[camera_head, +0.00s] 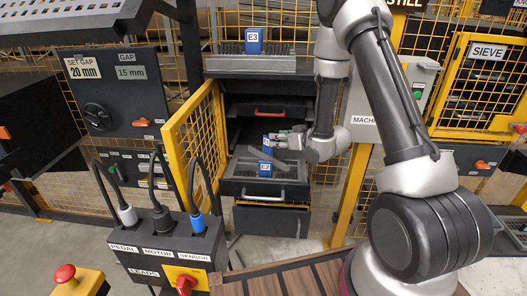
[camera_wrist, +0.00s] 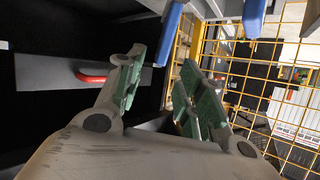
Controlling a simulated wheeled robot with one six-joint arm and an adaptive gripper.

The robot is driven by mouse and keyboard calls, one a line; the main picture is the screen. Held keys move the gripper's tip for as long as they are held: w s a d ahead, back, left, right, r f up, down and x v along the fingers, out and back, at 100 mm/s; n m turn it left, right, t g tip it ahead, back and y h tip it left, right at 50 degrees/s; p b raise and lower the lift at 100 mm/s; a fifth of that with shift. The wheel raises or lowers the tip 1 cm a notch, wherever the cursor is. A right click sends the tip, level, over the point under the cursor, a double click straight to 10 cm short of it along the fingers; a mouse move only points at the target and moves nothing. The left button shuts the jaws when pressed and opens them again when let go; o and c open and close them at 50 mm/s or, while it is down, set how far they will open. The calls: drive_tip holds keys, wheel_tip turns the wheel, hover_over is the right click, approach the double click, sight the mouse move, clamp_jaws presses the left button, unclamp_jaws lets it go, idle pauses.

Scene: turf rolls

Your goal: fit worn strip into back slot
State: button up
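Two small blue labelled tabs stand over the pulled-out tray (camera_head: 258,187): a rear tab (camera_head: 266,147) and a front tab (camera_head: 265,168) that seems to read E2. Both also show as blue pieces at the top of the wrist view, one near the fingertips (camera_wrist: 168,35) and one further right (camera_wrist: 253,18). My gripper (camera_head: 281,140) is at the rear tab, pointing left. In the wrist view my gripper (camera_wrist: 160,78) has its green-padded fingers apart, with nothing seen between them. Which strip is worn and the back slot itself cannot be made out.
A blue E3 tab (camera_head: 254,40) stands on a grey upper shelf. A red handle (camera_head: 270,113) is on the dark drawer behind my gripper. The open yellow mesh gate (camera_head: 197,137) stands left of the tray. The cabled leads box (camera_head: 165,243) is in front.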

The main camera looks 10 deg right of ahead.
sight(268, 149)
drive_tip(key=x, duration=0.6)
drive_tip(key=shift+w+a+f, duration=0.1)
drive_tip(key=shift+w, duration=0.1)
clamp_jaws()
